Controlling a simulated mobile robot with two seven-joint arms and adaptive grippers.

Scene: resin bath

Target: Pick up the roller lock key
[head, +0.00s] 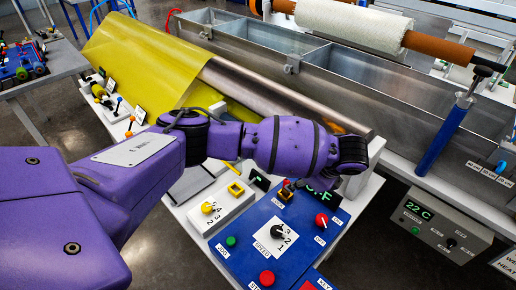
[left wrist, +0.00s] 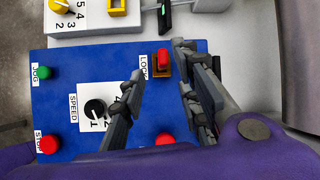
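The roller lock key is a small red key (left wrist: 163,56) in a brass-coloured base beside the LOCK label on the blue control panel (left wrist: 60,115). It shows partly in the head view (head: 286,188), close to my left gripper. My left gripper (left wrist: 160,64) is open above the panel, its dark fingers on either side of the key with gaps visible. I cannot tell whether the fingertips are down at the key's height. In the head view the purple left wrist hides much of the gripper. My right gripper is in neither view.
The panel also bears a black SPEED knob (left wrist: 95,108), a green JOG button (left wrist: 44,72) and red controls. A white box with a yellow knob (head: 208,208) stands beside it. Behind are a metal roller (head: 270,95), yellow sheet (head: 150,60) and metal bath (head: 400,100).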

